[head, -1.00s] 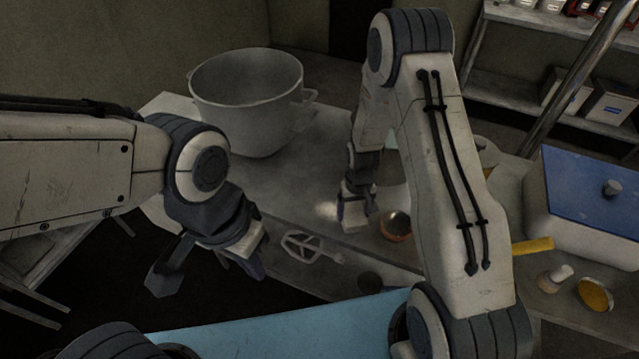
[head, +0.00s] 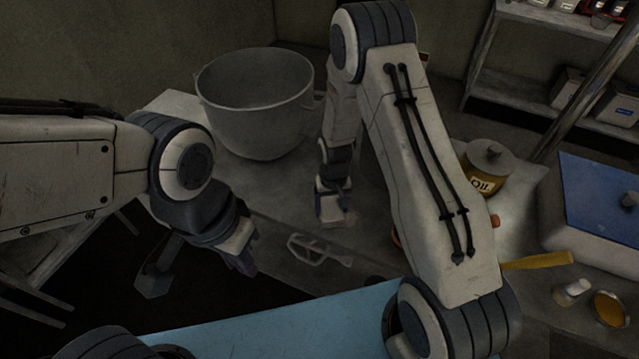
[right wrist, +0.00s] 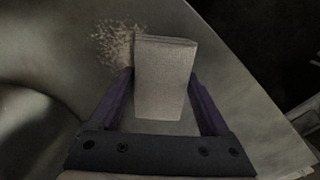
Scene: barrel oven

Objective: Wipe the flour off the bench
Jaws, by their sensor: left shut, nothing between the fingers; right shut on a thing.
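My right gripper (head: 333,217) is low over the grey bench (head: 285,195), in front of the big pot. In the right wrist view it is shut on a pale folded cloth (right wrist: 163,80); the cloth lies flat at or just above the bench top, and I cannot tell if it touches. A speckled pale patch of flour (right wrist: 117,45) lies on the bench beside the cloth's far left corner. I cannot make the flour out in the head view. My left gripper (head: 245,264) is shut and empty, off the bench's front edge.
A large metal pot (head: 255,110) stands at the bench's back left. A flat beater (head: 318,250) lies near the front edge. An oil jar (head: 485,170), a yellow handle (head: 538,261) and a blue-lidded box (head: 600,195) are to the right.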

